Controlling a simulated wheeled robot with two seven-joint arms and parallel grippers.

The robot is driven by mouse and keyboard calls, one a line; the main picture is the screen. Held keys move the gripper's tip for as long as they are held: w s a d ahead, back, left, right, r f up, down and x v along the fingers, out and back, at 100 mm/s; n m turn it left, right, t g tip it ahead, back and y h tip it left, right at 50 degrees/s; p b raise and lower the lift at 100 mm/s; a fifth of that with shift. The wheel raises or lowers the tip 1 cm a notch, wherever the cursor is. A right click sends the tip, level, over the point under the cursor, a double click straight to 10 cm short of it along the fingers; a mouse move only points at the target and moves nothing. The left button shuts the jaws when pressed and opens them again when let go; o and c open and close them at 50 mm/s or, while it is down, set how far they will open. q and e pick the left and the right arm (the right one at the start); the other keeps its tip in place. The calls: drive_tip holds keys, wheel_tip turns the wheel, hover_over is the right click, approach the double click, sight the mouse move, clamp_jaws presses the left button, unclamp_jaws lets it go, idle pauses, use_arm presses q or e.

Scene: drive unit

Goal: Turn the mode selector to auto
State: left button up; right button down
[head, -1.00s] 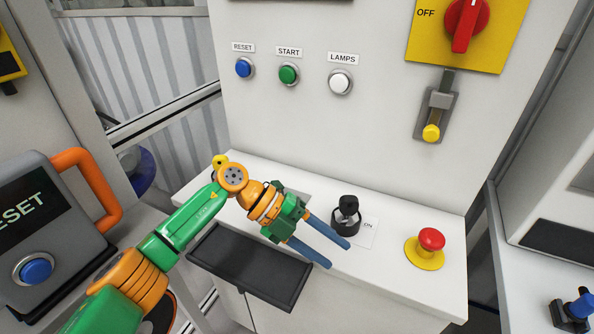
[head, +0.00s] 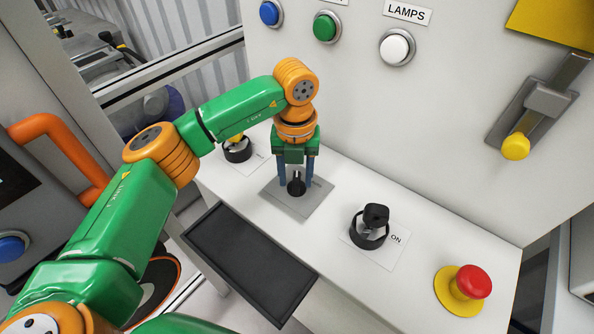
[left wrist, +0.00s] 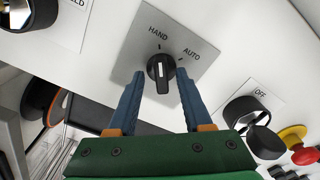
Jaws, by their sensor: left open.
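The mode selector is a black knob (left wrist: 161,68) on a grey plate (left wrist: 188,62) marked HAND and AUTO in the left wrist view. Its white line runs up and down the knob, with HAND up and left of it and AUTO up and right. In the head view the knob (head: 296,184) stands on the grey plate (head: 303,203) on the white console. My left gripper (head: 297,183) points down over it, open, with a blue finger on each side. In the left wrist view the fingers (left wrist: 156,88) stand apart from the knob. My right gripper is not in view.
A ringed black switch (head: 370,226) marked ON and a red emergency button (head: 473,282) stand to the right. A yellow-topped control (head: 237,148) is behind to the left. A dark tray (head: 250,262) juts from the console front. The panel with buttons rises behind.

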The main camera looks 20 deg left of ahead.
use_arm(q)
drive_tip(key=shift+w+f, duration=0.15)
drive_tip(key=shift+f, duration=0.15)
clamp_jaws()
